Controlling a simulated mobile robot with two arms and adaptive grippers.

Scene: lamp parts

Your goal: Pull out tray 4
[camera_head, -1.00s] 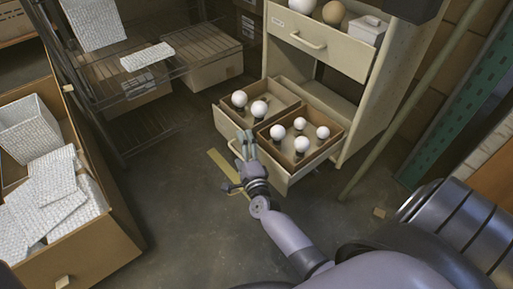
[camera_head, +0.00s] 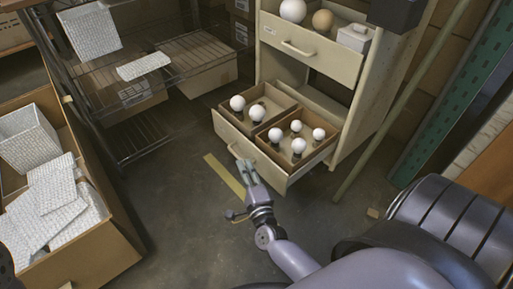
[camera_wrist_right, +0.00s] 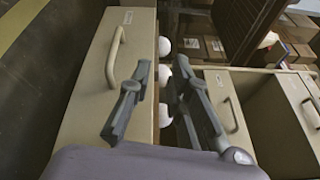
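The pulled-out lower drawer (camera_head: 228,132) of a cream cabinet holds two open boxes with several white bulbs. I cannot read a tray number on it. Its cream front with a bar handle (camera_wrist_right: 114,48) fills the left of the right wrist view. My right gripper (camera_head: 247,168) is just in front of this drawer front, near the handle. In the wrist view its two fingers (camera_wrist_right: 158,100) are apart with nothing held between them. The handle lies beyond the fingers there; contact cannot be told. My left gripper is out of view.
A large cardboard box (camera_head: 100,250) with white textured pieces stands at left, beside a wire rack (camera_head: 140,130). A thin pole stands right of the cabinet. Floor before the drawer is mostly clear.

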